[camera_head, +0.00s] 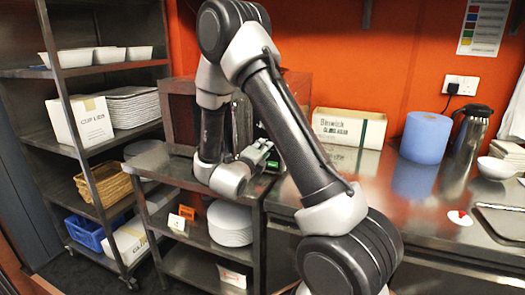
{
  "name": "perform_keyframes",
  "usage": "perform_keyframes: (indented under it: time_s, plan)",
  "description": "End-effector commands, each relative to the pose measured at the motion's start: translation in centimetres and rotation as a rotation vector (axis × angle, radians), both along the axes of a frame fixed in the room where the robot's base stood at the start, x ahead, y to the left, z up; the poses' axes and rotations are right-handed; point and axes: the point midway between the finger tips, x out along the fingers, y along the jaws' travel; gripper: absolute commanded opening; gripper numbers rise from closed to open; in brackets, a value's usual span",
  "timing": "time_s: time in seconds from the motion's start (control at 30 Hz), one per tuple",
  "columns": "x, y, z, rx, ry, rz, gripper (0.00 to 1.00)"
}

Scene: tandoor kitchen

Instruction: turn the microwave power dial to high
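The microwave (181,112) is a dark box with a reddish tint on the metal shelf top at the middle left, against the orange wall. My arm stands in front of it and hides most of its front. The power dial cannot be made out. My gripper (262,153) is low in front of the right part of the microwave, near the shelf top. It is small and partly covered by my own wrist, so I cannot tell whether its fingers are apart or touch anything.
A metal counter (385,185) runs to the right, with a cardboard box (349,128), a blue roll (425,137) and a steel flask (470,130). A rack (30,72) with bowls and boxes stands left. White plates (230,222) sit on the shelf below the microwave.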

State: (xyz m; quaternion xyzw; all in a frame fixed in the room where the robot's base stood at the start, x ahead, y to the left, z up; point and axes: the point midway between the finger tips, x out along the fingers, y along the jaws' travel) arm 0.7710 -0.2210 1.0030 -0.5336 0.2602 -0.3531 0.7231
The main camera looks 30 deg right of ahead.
Motion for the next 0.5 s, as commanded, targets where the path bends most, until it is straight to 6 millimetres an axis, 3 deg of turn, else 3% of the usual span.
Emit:
perform_keyframes:
  time_s: [0.5]
  plan:
    - [-0.10, -0.01, -0.10, 0.140, -0.174, -0.001, 0.03]
